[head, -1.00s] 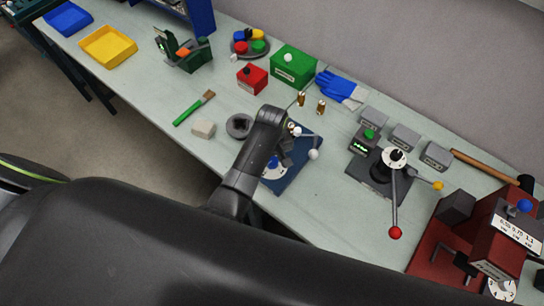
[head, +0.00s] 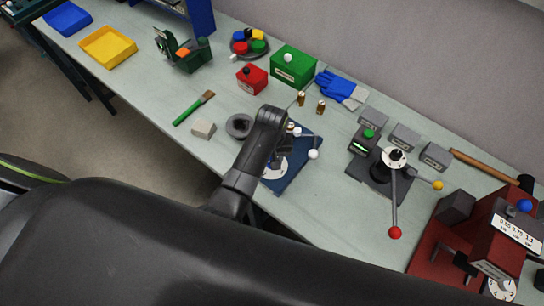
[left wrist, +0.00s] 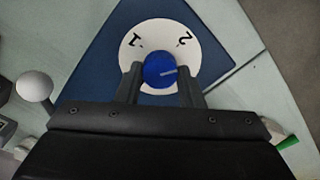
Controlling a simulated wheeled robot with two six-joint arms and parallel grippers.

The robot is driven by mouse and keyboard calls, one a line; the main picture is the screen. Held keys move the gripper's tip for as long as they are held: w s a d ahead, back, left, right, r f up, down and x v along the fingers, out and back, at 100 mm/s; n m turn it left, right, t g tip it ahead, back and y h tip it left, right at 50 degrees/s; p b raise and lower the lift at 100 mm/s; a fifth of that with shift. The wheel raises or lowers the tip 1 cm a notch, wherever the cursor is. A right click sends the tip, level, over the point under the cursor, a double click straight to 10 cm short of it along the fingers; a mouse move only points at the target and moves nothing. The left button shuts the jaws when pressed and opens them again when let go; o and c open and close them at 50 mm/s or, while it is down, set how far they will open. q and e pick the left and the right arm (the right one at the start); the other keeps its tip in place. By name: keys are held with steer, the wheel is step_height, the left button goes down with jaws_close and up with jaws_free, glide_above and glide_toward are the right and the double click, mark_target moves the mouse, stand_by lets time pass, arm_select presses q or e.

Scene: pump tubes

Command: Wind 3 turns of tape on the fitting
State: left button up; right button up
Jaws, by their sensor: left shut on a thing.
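My left gripper (left wrist: 160,82) is shut on a blue knob (left wrist: 158,70) at the centre of a white dial (left wrist: 147,38). The digits 1 and 2 show on the dial. The dial sits on a dark blue base plate (head: 301,176), also in the left wrist view (left wrist: 95,60). A lever with a white ball (head: 313,154) stands at the plate's right; a white ball (left wrist: 34,86) shows at the left of the wrist view. In the head view my left arm hides much of this device. Two small brass fittings (head: 320,107) stand behind it. My right gripper is not in view.
A dark grey round part (head: 238,126) and a pale block (head: 204,129) lie left of my arm. A grey press with a red-ball lever (head: 395,232) and a red machine (head: 490,245) stand at the right. Green (head: 293,66) and red (head: 252,79) boxes stand behind.

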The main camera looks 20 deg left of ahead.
arm_select(q)
steer(key=m, duration=0.3)
stand_by(0.4)
steer(key=shift+m, duration=1.8)
steer(key=m, duration=0.3)
steer(key=o, duration=0.8)
steer(key=shift+o, duration=0.2)
